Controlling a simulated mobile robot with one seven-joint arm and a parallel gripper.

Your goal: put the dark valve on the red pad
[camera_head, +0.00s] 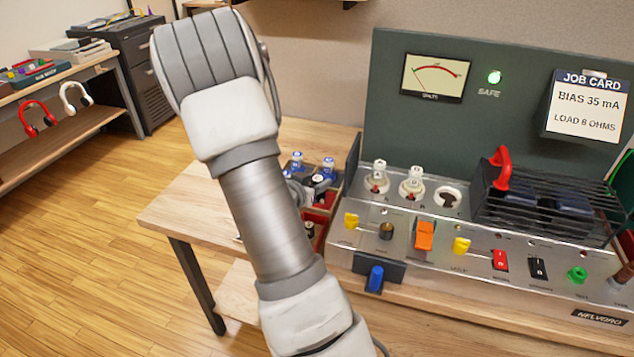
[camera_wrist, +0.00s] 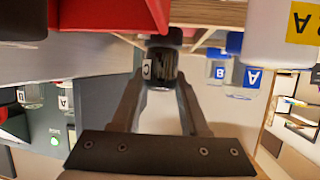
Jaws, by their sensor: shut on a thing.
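My gripper (camera_wrist: 160,84) is shut on a dark valve (camera_wrist: 162,66) with a white "C" label, seen between the two fingers in the wrist view. The red pad (camera_wrist: 110,14) shows in the wrist view as a red surface beside and above the held valve in the picture. I cannot tell whether the valve touches anything beyond the fingers. In the head view my arm hides most of the gripper. Red lining (camera_head: 331,198) shows in the wooden tray behind my arm, with dark and blue-topped valves close by.
Blue-topped valves (camera_wrist: 228,72) stand near the gripper in the wrist view. The amplifier chassis (camera_head: 400,235) is right of the tray, with two clear valves in sockets, an empty-looking socket (camera_head: 447,197) and a black cage (camera_head: 545,205). Bare wooden bench (camera_head: 190,212) lies left of my arm.

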